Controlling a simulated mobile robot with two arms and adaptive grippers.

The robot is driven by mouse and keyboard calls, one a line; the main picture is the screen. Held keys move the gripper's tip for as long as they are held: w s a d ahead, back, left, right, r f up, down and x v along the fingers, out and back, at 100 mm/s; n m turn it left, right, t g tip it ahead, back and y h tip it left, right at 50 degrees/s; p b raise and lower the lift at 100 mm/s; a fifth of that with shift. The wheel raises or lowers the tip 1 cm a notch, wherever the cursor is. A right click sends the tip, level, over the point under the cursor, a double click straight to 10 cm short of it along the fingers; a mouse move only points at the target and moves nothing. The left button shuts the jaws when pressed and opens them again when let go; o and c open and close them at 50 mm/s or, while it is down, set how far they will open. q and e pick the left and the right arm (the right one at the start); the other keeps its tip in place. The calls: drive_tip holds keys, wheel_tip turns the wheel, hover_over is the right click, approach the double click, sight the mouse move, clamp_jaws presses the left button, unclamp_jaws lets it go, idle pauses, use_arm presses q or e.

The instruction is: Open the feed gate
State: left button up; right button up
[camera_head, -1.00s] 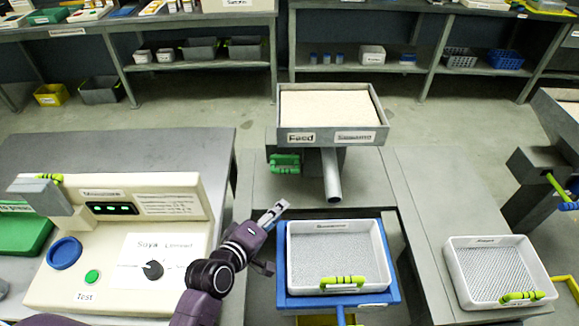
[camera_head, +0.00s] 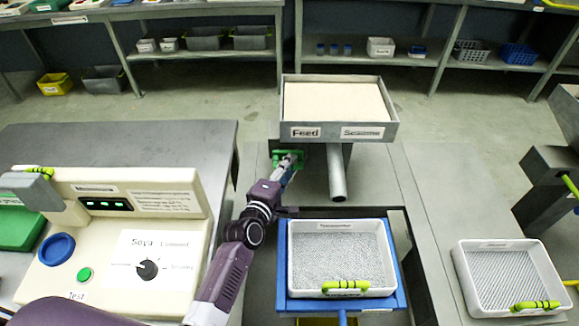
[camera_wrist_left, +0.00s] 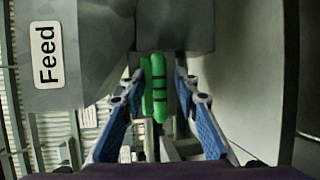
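The feed hopper (camera_head: 338,131) stands at the back centre, full of pale material, with labels "Feed" and "Sesame" on its front. Its green gate handle (camera_head: 287,153) is below the hopper's left side, partly hidden by my gripper. My left gripper (camera_head: 288,167) reaches up to the handle. In the left wrist view, the green handle (camera_wrist_left: 158,88) with dark bands lies between the two blue-padded fingers of the left gripper (camera_wrist_left: 157,95). The fingers are apart, with gaps on both sides of the handle. My right gripper is not in view.
A grey spout (camera_head: 336,172) slopes down from the hopper. A white mesh tray (camera_head: 376,288) sits in a blue frame in front; another tray (camera_head: 544,279) is at right. A cream test panel (camera_head: 110,271) stands left of my arm.

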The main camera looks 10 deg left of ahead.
use_arm(q)
drive_tip(key=shift+w, duration=0.2)
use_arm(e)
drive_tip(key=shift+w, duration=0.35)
use_arm(q)
clamp_jaws()
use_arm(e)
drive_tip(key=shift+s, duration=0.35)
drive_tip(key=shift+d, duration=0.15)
